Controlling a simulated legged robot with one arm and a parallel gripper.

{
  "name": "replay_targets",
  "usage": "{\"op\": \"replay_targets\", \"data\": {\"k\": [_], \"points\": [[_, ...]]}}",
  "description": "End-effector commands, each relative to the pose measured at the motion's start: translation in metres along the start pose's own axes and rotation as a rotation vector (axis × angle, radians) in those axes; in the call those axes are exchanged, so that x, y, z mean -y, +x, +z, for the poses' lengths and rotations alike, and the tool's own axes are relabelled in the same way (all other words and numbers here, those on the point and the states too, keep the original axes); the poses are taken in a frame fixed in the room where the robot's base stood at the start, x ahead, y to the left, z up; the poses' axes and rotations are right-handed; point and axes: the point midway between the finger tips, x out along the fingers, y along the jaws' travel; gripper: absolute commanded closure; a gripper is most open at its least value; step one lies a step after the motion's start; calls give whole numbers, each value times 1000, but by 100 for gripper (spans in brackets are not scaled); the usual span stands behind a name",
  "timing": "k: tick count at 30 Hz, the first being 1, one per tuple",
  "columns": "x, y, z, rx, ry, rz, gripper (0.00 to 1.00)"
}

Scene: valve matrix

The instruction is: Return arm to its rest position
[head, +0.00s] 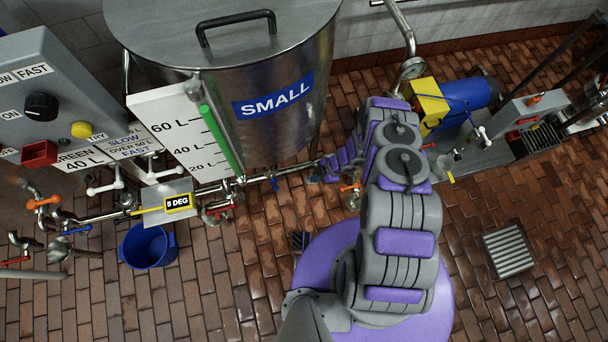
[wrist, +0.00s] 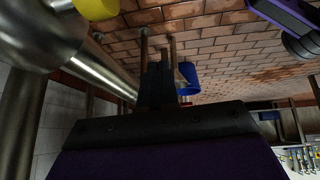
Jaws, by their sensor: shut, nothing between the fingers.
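My gripper (wrist: 160,75) shows in the wrist view as dark fingers, shut and with nothing between them. In the head view my purple and grey arm rises from my round purple base at the bottom centre. It bends left, and its far end lies close to the pipe beneath the steel tank (head: 280,135) marked SMALL. The fingertips are too small and hidden to make out there. The arm is extended away from my base, not folded over it.
A control panel (head: 60,90) and level board stand at left, above pipes with handles. A blue bucket (head: 148,246) sits on the floor. A blue and yellow pump (head: 465,97) is at right. The brick floor is open at lower right around a drain grate (head: 510,250).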

Motion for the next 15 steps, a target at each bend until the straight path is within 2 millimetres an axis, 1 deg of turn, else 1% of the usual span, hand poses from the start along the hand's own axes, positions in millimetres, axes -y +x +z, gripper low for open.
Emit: {"op": "replay_targets", "data": {"k": [1,3,11,15], "points": [[0,-4,4,0,3,2,100],[0,-6,6,1,4,2,100],[-2,0,1,18,1,-5,100],[-2,0,1,17,2,-5,100]]}}
